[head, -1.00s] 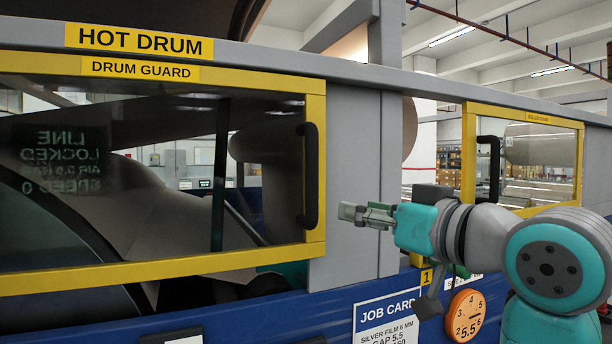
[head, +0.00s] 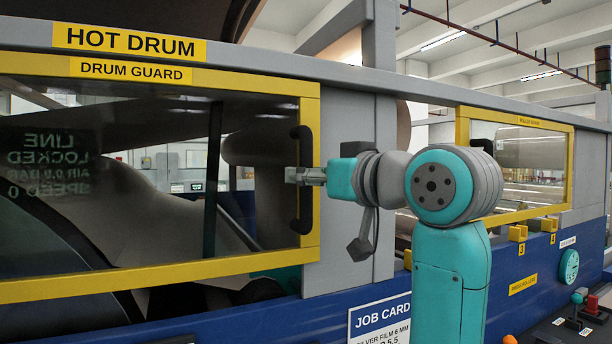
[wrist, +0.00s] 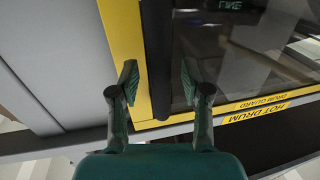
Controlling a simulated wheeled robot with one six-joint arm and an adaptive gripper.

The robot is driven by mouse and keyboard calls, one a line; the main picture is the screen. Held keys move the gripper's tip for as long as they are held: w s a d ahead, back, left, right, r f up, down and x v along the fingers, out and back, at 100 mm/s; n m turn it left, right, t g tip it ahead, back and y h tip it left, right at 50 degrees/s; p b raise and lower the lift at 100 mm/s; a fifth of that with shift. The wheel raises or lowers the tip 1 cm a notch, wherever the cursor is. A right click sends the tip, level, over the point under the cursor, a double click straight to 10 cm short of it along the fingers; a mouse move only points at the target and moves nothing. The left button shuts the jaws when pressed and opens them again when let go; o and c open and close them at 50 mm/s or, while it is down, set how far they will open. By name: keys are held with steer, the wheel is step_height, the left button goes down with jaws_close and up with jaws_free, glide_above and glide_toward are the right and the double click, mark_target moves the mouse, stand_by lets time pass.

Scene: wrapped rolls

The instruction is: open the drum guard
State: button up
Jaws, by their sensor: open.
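The drum guard (head: 312,215) is a yellow-framed clear panel at the left in the head view, and it is shut. Its black upright handle (head: 303,150) is on the right side of the frame. My gripper (head: 291,175) is at the handle's middle in the head view. In the wrist view, my gripper (wrist: 158,82) is open, with one finger on each side of the black handle (wrist: 158,50). A gap shows between the fingers and the handle. The yellow frame (wrist: 122,35) lies behind the left finger.
A second yellow-framed guard, the roller guard (head: 516,213), is to the right. A job card (head: 365,318) hangs on the blue panel below. Yellow numbered blocks (head: 517,233) and a control panel (head: 580,330) are at the lower right.

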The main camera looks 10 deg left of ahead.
steer(key=shift+w+a, duration=0.5)
steer(key=shift+a, duration=0.05)
jaws_close()
